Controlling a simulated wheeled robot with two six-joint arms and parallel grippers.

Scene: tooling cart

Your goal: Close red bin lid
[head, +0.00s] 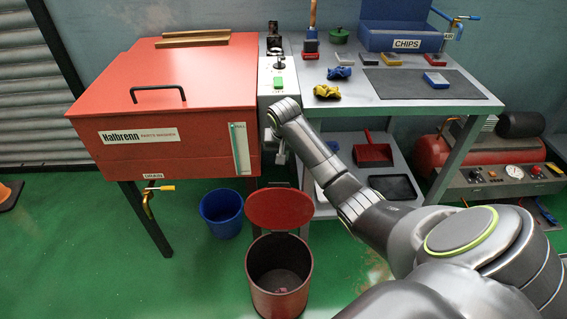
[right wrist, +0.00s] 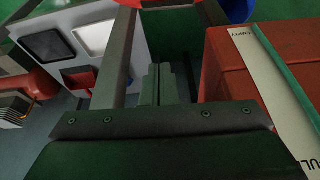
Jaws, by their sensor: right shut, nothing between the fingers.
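The red bin (head: 262,295) stands open on the green floor, in the lower middle of the head view. Its round red lid (head: 279,208) is raised at the back of the bin, and a small dark red scrap shows inside. My right gripper (head: 281,158) points down beside the parts washer, above and behind the lid and apart from it. In the right wrist view the right gripper's fingers (right wrist: 158,84) are together and empty. A bit of red at the top edge there may be the lid. My left gripper is out of view.
The red parts washer (head: 180,100) is left of my right gripper; the grey workbench (head: 420,95) is to its right. A blue bucket (head: 222,212) stands left of the bin. A red dustpan (head: 373,152) and black tray (head: 392,187) lie on the lower shelf.

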